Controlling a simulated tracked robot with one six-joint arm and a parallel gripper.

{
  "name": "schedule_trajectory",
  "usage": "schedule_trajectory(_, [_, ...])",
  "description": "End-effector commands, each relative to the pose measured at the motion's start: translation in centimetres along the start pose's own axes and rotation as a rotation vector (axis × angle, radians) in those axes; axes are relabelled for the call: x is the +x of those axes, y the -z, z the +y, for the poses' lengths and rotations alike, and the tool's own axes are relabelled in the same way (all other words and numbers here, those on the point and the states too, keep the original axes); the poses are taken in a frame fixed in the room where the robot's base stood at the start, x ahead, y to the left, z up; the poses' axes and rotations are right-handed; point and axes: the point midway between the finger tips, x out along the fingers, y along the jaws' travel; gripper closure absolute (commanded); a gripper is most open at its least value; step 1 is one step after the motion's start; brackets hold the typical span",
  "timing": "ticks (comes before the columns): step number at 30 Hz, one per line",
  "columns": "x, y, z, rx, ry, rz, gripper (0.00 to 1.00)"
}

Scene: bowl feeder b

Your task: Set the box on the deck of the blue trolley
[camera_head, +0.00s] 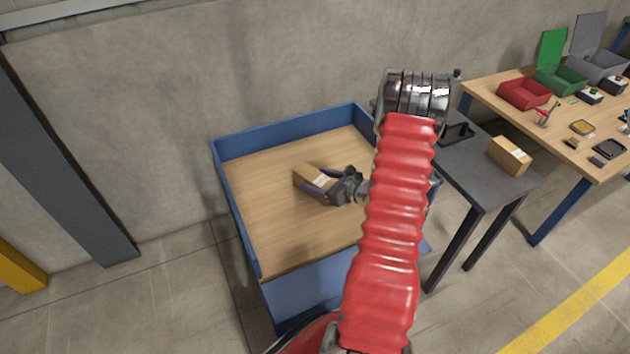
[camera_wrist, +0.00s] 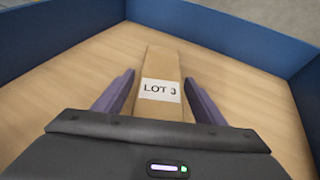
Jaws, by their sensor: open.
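A brown cardboard box (camera_head: 316,177) is on the wooden deck of the blue trolley (camera_head: 270,225). In the wrist view the box (camera_wrist: 161,66) carries a white label reading "LOT 3" and looks flat on the deck (camera_wrist: 226,78). My gripper (camera_head: 318,188) is open, with one finger on each side of the box. In the wrist view a narrow gap shows between my gripper (camera_wrist: 161,100) fingers and the box sides. The box's near end is hidden behind my gripper body.
Blue walls (camera_wrist: 226,31) edge the trolley deck. A dark table (camera_head: 475,170) at the right holds another cardboard box (camera_head: 509,155) and a black item (camera_head: 457,133). A wooden workbench (camera_head: 560,125) beyond holds a red bin (camera_head: 524,93), a green bin (camera_head: 560,79) and small parts. Deck space around the box is clear.

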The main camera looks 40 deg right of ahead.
Motion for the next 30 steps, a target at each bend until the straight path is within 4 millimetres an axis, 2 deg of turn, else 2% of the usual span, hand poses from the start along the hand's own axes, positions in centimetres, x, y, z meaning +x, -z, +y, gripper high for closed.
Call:
schedule_trajectory(12, [-7.1, 0.0, -0.1, 0.001, 0.004, -0.001, 0.36])
schedule_trajectory(18, [-9.7, 0.0, -0.1, 0.001, 0.003, 0.0, 0.36])
schedule_trajectory(22, [-10.5, 0.1, 0.0, 0.001, 0.001, 0.001, 0.36])
schedule_trajectory(30, [-10.7, 0.1, 0.0, 0.001, 0.0, 0.001, 0.36])
